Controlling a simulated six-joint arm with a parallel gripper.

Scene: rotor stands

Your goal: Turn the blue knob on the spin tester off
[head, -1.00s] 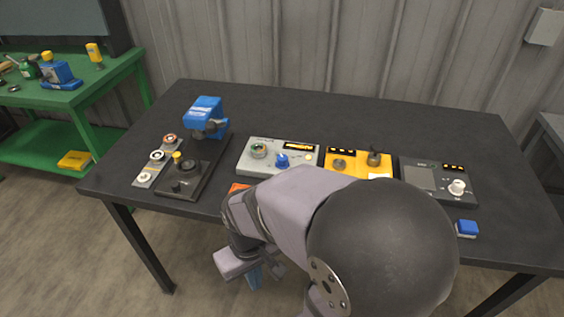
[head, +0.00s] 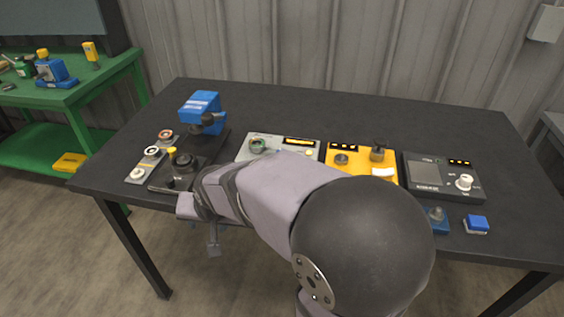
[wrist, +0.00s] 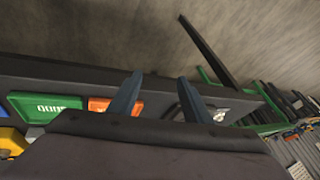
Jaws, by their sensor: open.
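A light grey box (head: 302,153) with a lit yellow display stands mid-table in the head view; I take it to be the spin tester. My arm covers its front part, so the blue knob is hidden now. My gripper (head: 214,243) hangs in front of the table's front edge, left of and below the grey box, clear of it. In the wrist view my gripper (wrist: 160,92) has its two fingers apart, with nothing held between them.
A yellow box (head: 355,165) and a dark box with a white knob (head: 465,182) stand to the right. A blue-topped stand (head: 201,103) is at left. A small blue block (head: 477,224) lies front right. The table's back (head: 330,115) is clear.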

